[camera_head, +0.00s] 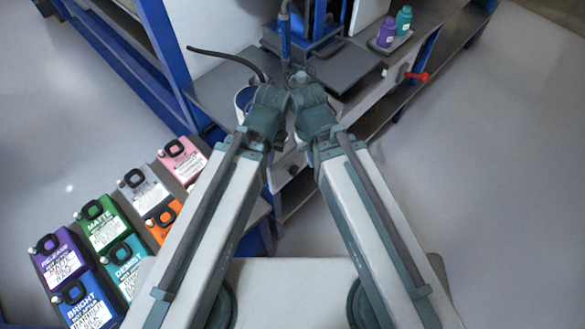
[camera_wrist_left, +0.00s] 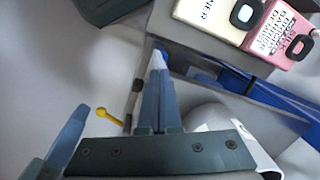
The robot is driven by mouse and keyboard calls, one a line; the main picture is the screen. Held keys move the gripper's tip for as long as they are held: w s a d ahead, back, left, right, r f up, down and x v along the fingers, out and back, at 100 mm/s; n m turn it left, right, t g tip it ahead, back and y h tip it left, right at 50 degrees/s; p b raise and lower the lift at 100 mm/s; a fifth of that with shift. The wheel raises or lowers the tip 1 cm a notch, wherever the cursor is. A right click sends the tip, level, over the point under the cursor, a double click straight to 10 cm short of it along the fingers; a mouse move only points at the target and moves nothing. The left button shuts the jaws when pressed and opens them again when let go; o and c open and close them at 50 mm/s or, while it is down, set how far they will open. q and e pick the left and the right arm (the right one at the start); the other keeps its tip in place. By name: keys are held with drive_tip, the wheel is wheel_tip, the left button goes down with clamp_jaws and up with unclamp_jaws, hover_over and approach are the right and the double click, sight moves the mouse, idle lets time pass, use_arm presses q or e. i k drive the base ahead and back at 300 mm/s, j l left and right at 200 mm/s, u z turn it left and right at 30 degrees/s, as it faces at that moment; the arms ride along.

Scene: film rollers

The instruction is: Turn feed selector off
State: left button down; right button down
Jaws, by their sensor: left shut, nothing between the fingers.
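No part in view is clearly labelled as the feed selector. A red lever (camera_head: 415,76) sticks out from the front edge of the bench at the right, well apart from both arms. In the left wrist view a small yellow lever (camera_wrist_left: 108,117) shows to the left of my left gripper (camera_wrist_left: 158,58), whose fingers are together and empty. The fingers appear apart from the yellow lever. In the head view both wrists come together in front of the bench and hide the gripper fingers. I cannot tell how the right fingers stand.
A grey bench (camera_head: 215,70) with a blue frame is ahead. A bucket (camera_head: 243,100) is by my left wrist. Purple (camera_head: 387,32) and teal (camera_head: 404,20) bottles stand on a tray. Several coloured jugs (camera_head: 103,222) stand at the left. The floor at the right is clear.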

sight(294, 170)
drive_tip(key=k+l+z, duration=0.1)
drive_tip(key=k+l, duration=0.2)
drive_tip(key=l, duration=0.15)
drive_tip(key=k+l, duration=0.25)
drive_tip(key=l, duration=0.15)
drive_tip(key=k+l+z, duration=0.15)
drive_tip(key=k+l, duration=0.15)
drive_tip(key=l, duration=0.15)
